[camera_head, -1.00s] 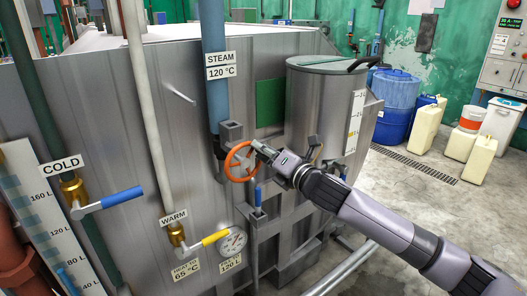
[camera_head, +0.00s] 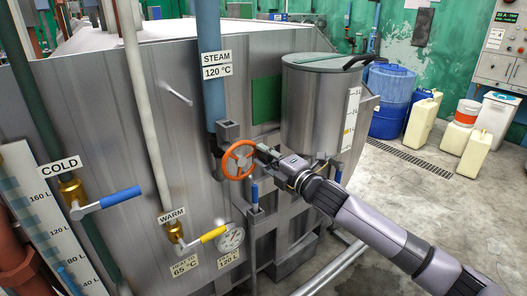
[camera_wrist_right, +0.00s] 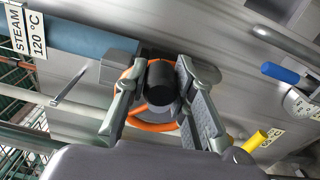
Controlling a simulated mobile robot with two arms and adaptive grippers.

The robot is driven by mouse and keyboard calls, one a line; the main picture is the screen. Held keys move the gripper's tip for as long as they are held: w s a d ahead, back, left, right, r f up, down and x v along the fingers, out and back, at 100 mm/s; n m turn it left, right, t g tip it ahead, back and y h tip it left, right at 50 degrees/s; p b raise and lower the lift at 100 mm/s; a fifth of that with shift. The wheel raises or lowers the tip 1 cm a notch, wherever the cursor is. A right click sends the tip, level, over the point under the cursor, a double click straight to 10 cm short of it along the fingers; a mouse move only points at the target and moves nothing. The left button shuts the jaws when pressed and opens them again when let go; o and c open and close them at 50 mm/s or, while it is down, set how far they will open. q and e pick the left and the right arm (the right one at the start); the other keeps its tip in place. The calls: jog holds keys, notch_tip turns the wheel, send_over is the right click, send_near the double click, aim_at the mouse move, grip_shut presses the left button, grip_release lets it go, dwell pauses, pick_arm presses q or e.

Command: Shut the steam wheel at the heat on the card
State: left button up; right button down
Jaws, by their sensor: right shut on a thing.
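The orange steam wheel (camera_head: 228,169) sits on the valve at the foot of the blue steam pipe (camera_head: 208,105), under the sign STEAM 120 °C (camera_head: 216,65). My right gripper (camera_head: 260,152) is at the right side of the wheel, shut on it. The card HEAT TO 65 °C (camera_head: 185,266) is below the yellow WARM lever (camera_head: 214,234). A dial gauge (camera_head: 230,238) is beside it; its reading is too small to tell. My left gripper is not in view.
A blue COLD lever (camera_head: 121,197) is at the left, near a level scale (camera_head: 35,195). A lidded steel drum (camera_head: 310,105) and a small blue-handled valve (camera_head: 255,193) are close to my right arm. Barrels and canisters stand at the back right.

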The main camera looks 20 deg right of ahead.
jog(key=shift+d+f+m, duration=0.1)
jog(key=shift+f+m, duration=0.4)
jog(key=shift+m, duration=0.35)
jog(key=shift+f+m, duration=0.45)
jog(key=shift+m, duration=0.4)
jog(key=c, duration=1.3)
grip_release()
jog(key=shift+c, duration=0.2)
jog(key=shift+r, duration=0.1)
jog(key=v, duration=1.2)
